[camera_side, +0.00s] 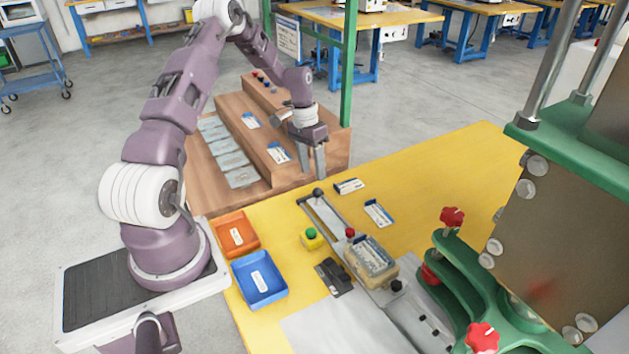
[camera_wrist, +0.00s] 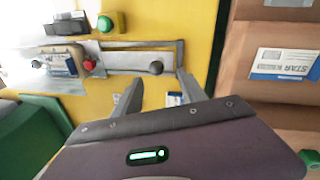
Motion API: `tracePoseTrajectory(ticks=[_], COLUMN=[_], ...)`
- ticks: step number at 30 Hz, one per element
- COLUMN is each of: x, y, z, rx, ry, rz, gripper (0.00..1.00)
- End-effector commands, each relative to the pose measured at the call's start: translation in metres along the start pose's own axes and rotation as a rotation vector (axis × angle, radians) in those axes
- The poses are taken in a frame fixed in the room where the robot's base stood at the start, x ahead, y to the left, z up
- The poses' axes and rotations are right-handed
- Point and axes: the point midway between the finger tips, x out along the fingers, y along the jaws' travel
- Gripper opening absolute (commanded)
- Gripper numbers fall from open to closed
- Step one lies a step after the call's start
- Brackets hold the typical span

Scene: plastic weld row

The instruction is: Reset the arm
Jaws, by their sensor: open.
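My gripper (camera_side: 312,170) hangs fingers down above the table's back edge, beside the wooden steps. Its two fingers are apart, with nothing between them. In the wrist view the gripper (camera_wrist: 160,83) shows both fingers spread, near a black knob (camera_wrist: 156,67). That knob also shows in the side view (camera_side: 318,192), at the far end of a long grey metal sealer (camera_side: 330,218) lying on the yellow table. I cannot tell whether a finger touches the knob, but they look apart. My arm is raised and bent over the steps.
A clear-lidded box (camera_side: 370,256), a green button (camera_side: 311,233), an orange tray (camera_side: 250,250) and a blue tray (camera_side: 275,291) sit on the table. White cards (camera_side: 379,213) lie behind. Wooden steps (camera_side: 225,120) stand left; a green press (camera_side: 470,262) stands right.

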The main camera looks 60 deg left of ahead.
Motion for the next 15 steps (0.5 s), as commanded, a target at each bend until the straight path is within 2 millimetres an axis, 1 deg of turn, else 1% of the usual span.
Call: tracePoseTrajectory(ticks=[1, 3, 11, 13, 14, 15], x=[-0.005, -0.009, -0.011, -0.023, -0.034, -0.053], y=[0.0, 0.0, 0.001, 0.011, 0.019, 0.035], z=[0.0, 0.0, 0.0, -0.002, -0.002, -0.001], rx=[0.0, 0.0, 0.002, 0.017, 0.028, 0.047], ry=[0.001, 0.0, 0.0, 0.006, 0.01, 0.018], rz=[-0.001, 0.0, -0.001, -0.017, -0.031, -0.055], gripper=[0.49, 0.49, 0.49, 0.49, 0.49, 0.49])
